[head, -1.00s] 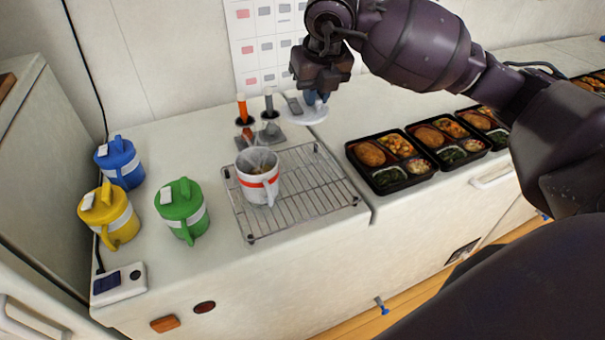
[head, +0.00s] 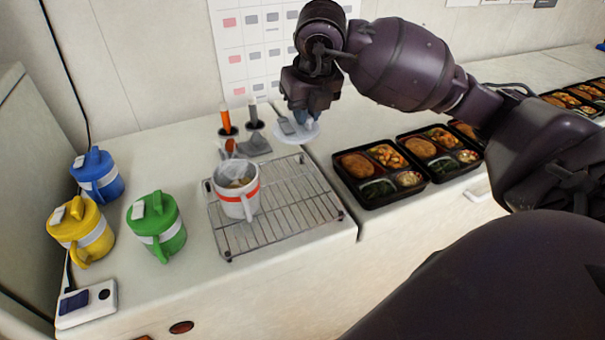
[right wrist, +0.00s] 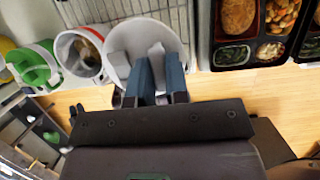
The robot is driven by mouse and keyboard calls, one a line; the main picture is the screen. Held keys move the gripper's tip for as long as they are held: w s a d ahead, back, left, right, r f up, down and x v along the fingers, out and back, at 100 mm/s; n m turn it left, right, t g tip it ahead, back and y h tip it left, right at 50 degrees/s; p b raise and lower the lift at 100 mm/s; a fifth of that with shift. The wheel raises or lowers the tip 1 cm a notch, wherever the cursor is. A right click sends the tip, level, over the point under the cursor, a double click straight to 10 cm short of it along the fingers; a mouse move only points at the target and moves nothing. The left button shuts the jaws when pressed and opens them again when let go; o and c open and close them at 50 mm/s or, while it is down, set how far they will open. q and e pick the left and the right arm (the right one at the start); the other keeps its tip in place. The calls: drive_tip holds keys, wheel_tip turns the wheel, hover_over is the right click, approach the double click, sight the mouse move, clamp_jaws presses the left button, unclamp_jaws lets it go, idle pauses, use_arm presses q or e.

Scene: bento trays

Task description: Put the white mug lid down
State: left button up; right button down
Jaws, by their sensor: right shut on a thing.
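My right gripper (head: 306,114) is shut on the white mug lid (head: 292,133), a pale round disc with a raised grip. It holds the lid at the counter's back, behind the wire rack's right corner; I cannot tell whether the lid touches the counter. In the right wrist view the lid (right wrist: 118,62) shows beyond the blue fingers (right wrist: 160,68). The white mug (head: 237,205) with a red band stands open on the wire rack (head: 292,222), left of and nearer than the lid. Its open top also shows in the right wrist view (right wrist: 71,62). My left gripper is not in view.
Lidded blue (head: 97,175), yellow (head: 80,228) and green (head: 156,226) mugs stand at the left. Bento trays (head: 381,194) line the right counter.

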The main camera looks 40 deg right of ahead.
wheel_tip(320, 180, down, 10)
drive_tip(key=shift+f+b, duration=0.1)
drive_tip(key=shift+b, duration=0.4)
drive_tip(key=shift+f+b, duration=0.3)
drive_tip(key=shift+f, duration=2.15)
drive_tip(key=shift+f, duration=0.1)
drive_tip(key=c, duration=1.1)
unclamp_jaws()
